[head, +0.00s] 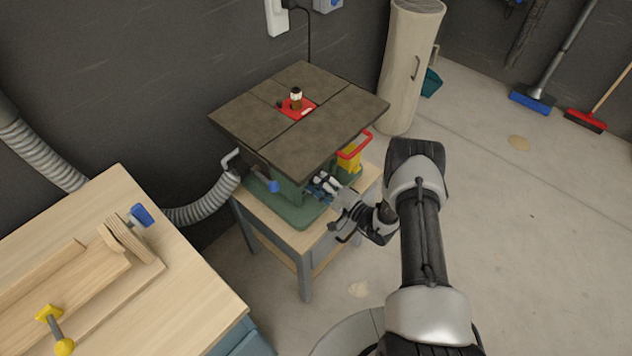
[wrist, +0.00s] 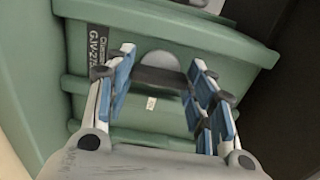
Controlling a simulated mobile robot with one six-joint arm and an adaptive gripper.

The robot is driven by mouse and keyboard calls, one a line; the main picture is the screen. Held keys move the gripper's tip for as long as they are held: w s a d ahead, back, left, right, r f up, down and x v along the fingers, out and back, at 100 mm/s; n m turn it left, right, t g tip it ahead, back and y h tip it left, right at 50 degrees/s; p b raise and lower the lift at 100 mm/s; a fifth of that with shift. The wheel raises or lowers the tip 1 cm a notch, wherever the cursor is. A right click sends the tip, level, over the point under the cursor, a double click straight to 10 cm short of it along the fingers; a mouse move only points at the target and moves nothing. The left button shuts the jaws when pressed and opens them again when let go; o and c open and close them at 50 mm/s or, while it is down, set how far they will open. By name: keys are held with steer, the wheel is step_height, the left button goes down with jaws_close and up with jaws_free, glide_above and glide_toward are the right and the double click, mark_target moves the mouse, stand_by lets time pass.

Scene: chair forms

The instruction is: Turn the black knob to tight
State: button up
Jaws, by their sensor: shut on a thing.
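The black knob (wrist: 160,79) shows in the wrist view as a dark bar in front of a grey round plate on the green machine body. My gripper (wrist: 163,80) has its two blue-padded fingers on either side of the knob and is shut on it. In the head view my gripper (head: 325,183) reaches under the right front side of the dark machine table, against the green machine (head: 290,212). The knob is hidden there by my gripper and the table top. I cannot read any tight marking.
The dark table top (head: 280,140) overhangs my gripper. A yellow box with a red handle (head: 350,158) stands close to its right. A blue knob (head: 272,186) is on the left of the machine. A wooden bench (head: 190,285) is at lower left.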

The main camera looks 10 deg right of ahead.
steer(key=o, duration=1.1)
steer(key=shift+c, duration=0.2)
steer(key=v, duration=1.2)
